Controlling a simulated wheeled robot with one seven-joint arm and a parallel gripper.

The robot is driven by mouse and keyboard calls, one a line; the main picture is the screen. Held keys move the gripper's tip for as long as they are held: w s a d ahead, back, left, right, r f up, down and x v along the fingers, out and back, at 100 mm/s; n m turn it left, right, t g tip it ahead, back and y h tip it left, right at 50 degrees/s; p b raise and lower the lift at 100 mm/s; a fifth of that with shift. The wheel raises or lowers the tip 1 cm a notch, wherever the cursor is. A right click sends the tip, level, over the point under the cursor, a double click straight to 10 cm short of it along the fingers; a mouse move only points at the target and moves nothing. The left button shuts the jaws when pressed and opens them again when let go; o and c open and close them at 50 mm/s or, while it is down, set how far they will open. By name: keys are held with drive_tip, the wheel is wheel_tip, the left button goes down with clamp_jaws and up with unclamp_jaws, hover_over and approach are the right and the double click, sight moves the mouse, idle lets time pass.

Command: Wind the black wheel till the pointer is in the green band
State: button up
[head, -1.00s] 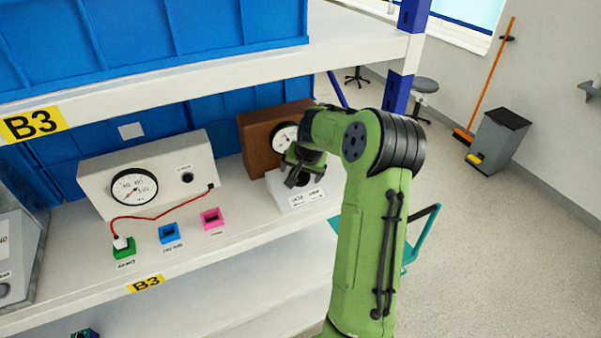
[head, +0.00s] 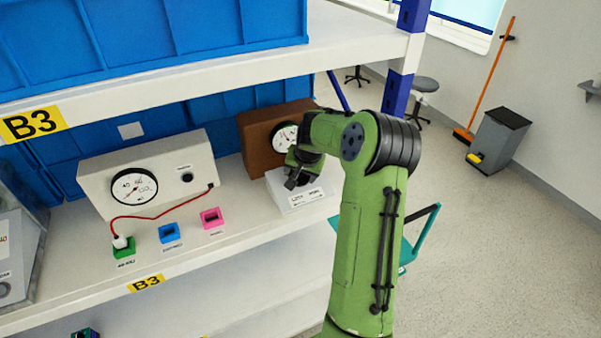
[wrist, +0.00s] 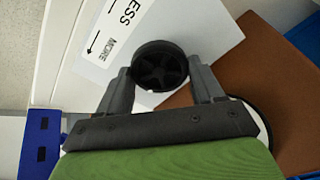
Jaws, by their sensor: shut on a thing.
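The black wheel (wrist: 160,66) sits on a white box (wrist: 205,35) with a printed label and arrows; the box also shows in the head view (head: 300,197). My gripper (wrist: 160,80) has one finger on each side of the wheel and is shut on it. In the head view my gripper (head: 296,181) covers most of the wheel. A round white dial (head: 285,138) is on a brown case (head: 257,148) behind the white box. My arm hides part of the dial, and its pointer and any green band are too small to read.
A pale panel with another dial (head: 134,187) stands to the left, with a red cable (head: 165,211) plugged into a green socket (head: 124,246). Blue (head: 170,233) and pink (head: 211,218) sockets lie in front. The upper shelf (head: 190,85) is above.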

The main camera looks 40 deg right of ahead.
drive_tip(key=n+b, duration=0.2)
drive_tip(key=n, duration=0.2)
drive_tip(key=shift+n, duration=0.4)
drive_tip(key=n+b, duration=0.2)
drive_tip(key=n, duration=0.2)
drive_tip(key=shift+n+y, duration=0.3)
drive_tip(key=shift+y, duration=0.1)
drive_tip(key=n+b, duration=0.1)
drive_tip(key=n, duration=0.4)
drive_tip(key=shift+n+t+b, duration=0.3)
drive_tip(key=shift+n+y+b, duration=0.4)
drive_tip(key=shift+n+b, duration=0.1)
drive_tip(key=shift+n, duration=1.5)
drive_tip(key=o, duration=1)
drive_tip(key=shift+o, duration=0.2)
